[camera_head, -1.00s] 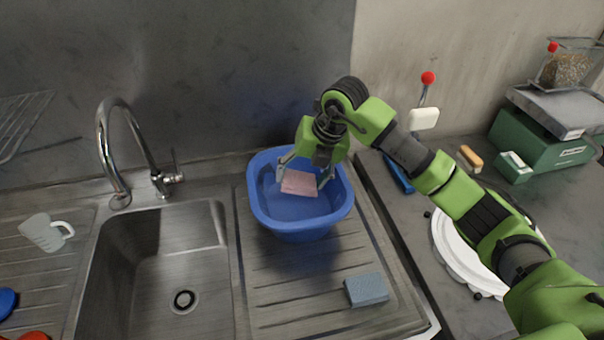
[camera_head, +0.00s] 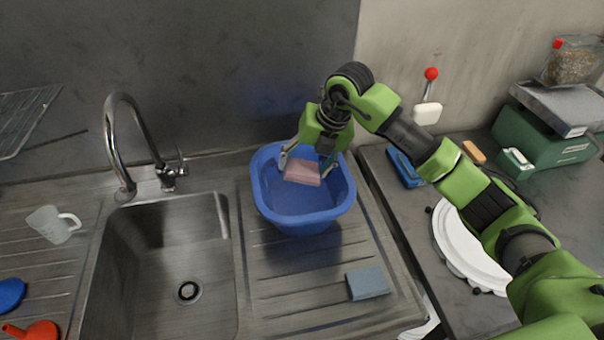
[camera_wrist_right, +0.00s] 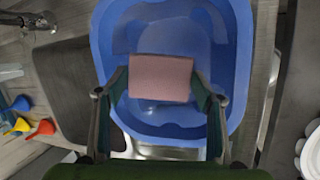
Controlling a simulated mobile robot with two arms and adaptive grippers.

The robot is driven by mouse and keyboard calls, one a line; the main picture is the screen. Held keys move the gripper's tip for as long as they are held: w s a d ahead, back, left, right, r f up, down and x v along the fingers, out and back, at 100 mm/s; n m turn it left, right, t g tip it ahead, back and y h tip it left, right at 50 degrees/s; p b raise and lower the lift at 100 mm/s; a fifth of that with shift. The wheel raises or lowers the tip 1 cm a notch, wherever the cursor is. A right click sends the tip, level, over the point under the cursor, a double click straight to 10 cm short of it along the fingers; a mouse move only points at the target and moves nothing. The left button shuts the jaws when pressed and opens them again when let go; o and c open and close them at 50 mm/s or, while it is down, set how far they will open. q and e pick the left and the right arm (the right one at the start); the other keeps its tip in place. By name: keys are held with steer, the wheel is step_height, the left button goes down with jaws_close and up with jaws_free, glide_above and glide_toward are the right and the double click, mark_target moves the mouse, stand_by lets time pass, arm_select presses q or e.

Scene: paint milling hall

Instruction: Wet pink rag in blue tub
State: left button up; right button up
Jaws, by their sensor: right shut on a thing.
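The blue tub (camera_head: 301,203) stands on the ribbed drainboard right of the sink; it fills much of the right wrist view (camera_wrist_right: 240,60). The pink rag (camera_head: 302,172) is a flat folded block; it also shows in the right wrist view (camera_wrist_right: 160,77). My right gripper (camera_head: 306,165) points down at the back of the tub, its fingers shut on the two ends of the rag. The rag is over the tub's opening, inside its rim outline. I cannot tell whether it touches water. My left gripper is not in view.
The sink (camera_head: 165,265) with its tall faucet (camera_head: 135,140) lies left of the tub. A grey-blue sponge (camera_head: 368,283) lies on the drainboard in front. A clear jug (camera_head: 50,225) stands at left. White plates (camera_head: 465,250) and a green scale (camera_head: 545,135) are on the right counter.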

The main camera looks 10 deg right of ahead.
mark_target(305, 168)
steer(key=shift+r+p, duration=1.35)
steer(key=shift+r, duration=1.35)
step_height(305, 168, up, 4)
steer(key=shift+p, duration=1.05)
steer(key=shift+s+f, duration=0.1)
